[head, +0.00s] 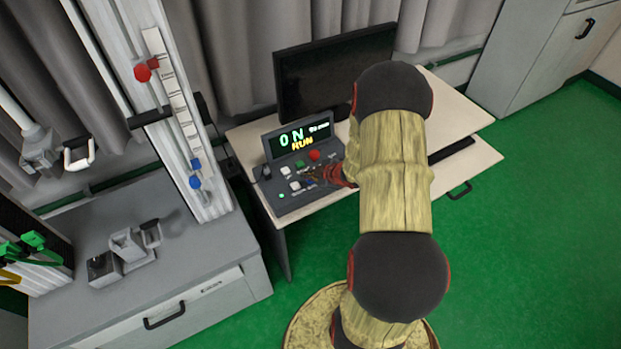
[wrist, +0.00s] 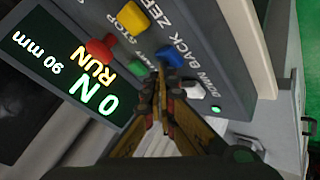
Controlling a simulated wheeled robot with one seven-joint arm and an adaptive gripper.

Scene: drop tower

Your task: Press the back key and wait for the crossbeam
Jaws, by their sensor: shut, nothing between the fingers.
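The control panel (head: 275,200) stands on the desk. Its display (wrist: 65,65) reads 0 N, 90 mm and RUN. In the wrist view a blue key (wrist: 173,56) sits by the label BACK. A green key (wrist: 139,66) is just left of it, and a white key (wrist: 192,90) by DOWN is to its right. My gripper (wrist: 160,72) is shut and empty, its tips over the panel at the blue key's lower left edge. I cannot tell whether they touch it. A dark crossbar (head: 150,117), possibly the crossbeam, crosses the tower (head: 160,140).
A red button (wrist: 100,48) and a yellow key (wrist: 135,18) are close by on the panel. A monitor (head: 325,70) stands behind it. A grey cabinet (head: 190,260) carries the tower at left. Green floor (head: 530,190) is open at right.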

